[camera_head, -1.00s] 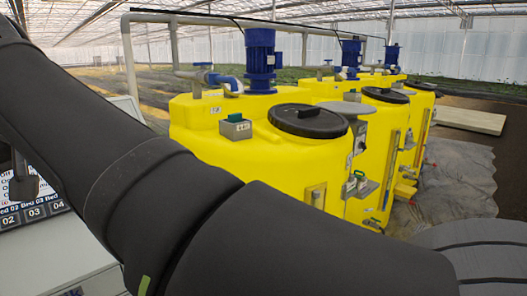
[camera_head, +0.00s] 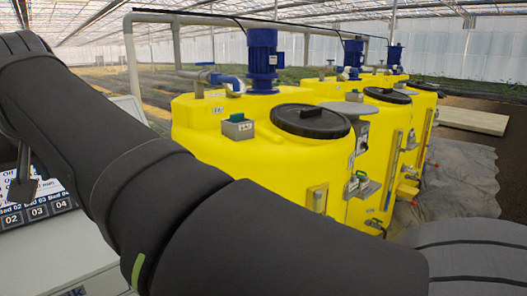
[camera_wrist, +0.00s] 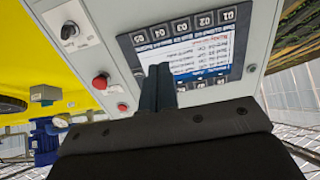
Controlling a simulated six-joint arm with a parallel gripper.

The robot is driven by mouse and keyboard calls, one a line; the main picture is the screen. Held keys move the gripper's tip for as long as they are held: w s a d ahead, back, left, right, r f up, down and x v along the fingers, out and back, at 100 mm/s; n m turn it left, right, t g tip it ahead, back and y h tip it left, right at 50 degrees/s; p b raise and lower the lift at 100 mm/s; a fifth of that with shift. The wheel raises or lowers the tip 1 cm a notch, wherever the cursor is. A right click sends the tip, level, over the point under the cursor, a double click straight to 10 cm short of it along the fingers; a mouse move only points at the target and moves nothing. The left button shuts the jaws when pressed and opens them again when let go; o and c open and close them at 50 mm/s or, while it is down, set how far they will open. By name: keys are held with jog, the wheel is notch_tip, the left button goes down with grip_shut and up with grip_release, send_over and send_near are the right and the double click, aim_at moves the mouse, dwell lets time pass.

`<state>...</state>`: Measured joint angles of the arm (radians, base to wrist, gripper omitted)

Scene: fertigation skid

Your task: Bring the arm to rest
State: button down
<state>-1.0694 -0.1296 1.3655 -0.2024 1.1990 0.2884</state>
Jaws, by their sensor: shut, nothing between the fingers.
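My gripper (camera_wrist: 159,75) shows in the wrist view with its two dark fingers together and nothing between them. The fingers point at the control panel (camera_wrist: 105,40) and overlap the edge of its screen (camera_wrist: 185,50), which appears upside down. I cannot tell the gap between fingertips and panel. In the head view my dark arm crosses from the upper left to the lower right. It hides part of the panel; the panel's screen (camera_head: 38,211) shows at the left edge.
Yellow tanks (camera_head: 250,165) with blue motors (camera_head: 263,60) and black lids (camera_head: 310,121) stand beyond my arm. The panel carries red buttons (camera_wrist: 100,81) and a rotary switch (camera_wrist: 69,30). A pale slab (camera_head: 472,120) lies on the ground at the right.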

jog(key=shift+v, duration=2)
jog(key=c, duration=2.1)
grip_release()
